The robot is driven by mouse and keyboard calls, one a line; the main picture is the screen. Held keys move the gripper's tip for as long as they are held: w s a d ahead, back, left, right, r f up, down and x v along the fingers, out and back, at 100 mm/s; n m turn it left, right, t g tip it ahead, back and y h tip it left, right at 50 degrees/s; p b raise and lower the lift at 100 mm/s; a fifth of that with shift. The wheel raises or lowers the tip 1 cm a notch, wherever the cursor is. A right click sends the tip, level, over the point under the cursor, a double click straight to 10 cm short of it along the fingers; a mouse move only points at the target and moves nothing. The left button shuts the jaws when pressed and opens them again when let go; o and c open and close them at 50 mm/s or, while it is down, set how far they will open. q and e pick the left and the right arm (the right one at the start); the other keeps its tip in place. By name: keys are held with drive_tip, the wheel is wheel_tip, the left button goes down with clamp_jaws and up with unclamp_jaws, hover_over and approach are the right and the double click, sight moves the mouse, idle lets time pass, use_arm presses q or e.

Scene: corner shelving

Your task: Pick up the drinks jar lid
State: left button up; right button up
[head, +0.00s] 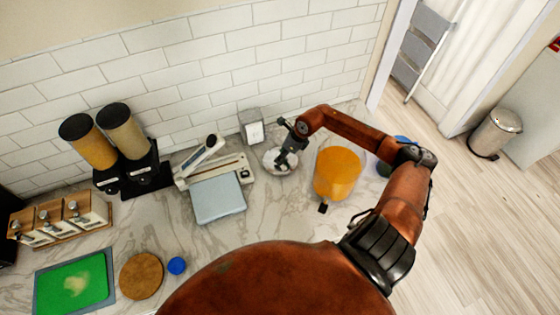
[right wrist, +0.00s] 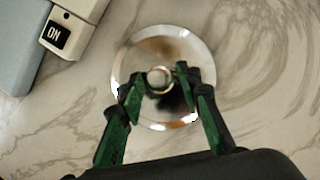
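The drinks jar lid is a round, shiny disc with a small knob on top. It lies on the marble counter (head: 280,160) and fills the middle of the right wrist view (right wrist: 195,50). My right gripper (head: 286,155) is over the lid. In the right wrist view its green-padded fingers (right wrist: 160,80) stand on either side of the knob, with narrow gaps visible, so it looks open around the knob. The drinks jar (head: 338,172), full of orange liquid with a dark tap, stands right of the lid. My left gripper is not in view.
A grey-white scale-like appliance (head: 218,197) marked ON sits close left of the lid. A napkin holder (head: 251,126) stands behind it against the tiled wall. Two cereal dispensers (head: 122,131) are farther left. My right arm passes over and beside the jar.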

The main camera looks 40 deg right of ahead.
clamp_jaws()
idle(0.5)
